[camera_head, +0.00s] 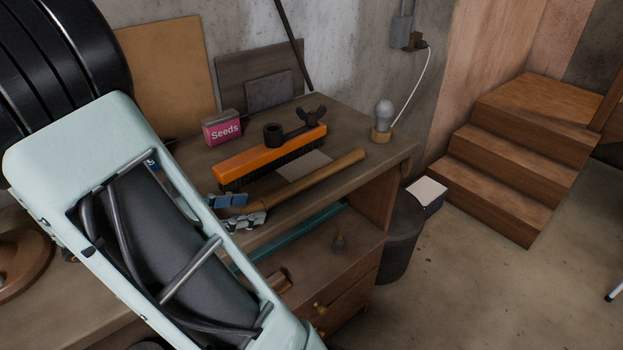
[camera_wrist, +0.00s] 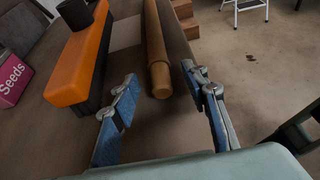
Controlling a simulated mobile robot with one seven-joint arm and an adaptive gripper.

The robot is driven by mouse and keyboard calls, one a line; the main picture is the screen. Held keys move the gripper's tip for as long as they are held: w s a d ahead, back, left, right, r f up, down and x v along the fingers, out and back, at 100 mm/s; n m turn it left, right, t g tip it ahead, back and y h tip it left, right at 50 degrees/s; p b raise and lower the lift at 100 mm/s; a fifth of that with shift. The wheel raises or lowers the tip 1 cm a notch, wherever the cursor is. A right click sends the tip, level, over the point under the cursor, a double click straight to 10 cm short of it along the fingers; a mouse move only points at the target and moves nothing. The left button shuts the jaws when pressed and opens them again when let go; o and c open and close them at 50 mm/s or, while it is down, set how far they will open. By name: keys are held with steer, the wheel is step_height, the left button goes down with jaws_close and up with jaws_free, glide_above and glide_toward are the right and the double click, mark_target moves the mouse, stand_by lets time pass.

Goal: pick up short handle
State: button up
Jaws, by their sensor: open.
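The short handle (camera_head: 318,180) is a light wooden rod lying on the workbench, slanting up to the right in the head view. My gripper (camera_wrist: 159,76) is open, with one blue-padded finger on each side of that near end; no contact shows. In the head view my gripper (camera_head: 238,211) is at the handle's left end, partly hidden by my arm.
A Seeds box (camera_head: 222,128) stands behind. A bulb (camera_head: 383,115) stands at the bench's right. A lower shelf is in front.

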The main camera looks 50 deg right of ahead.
steer(key=shift+x, duration=1.1)
jaws_close()
steer(key=shift+r, duration=0.25)
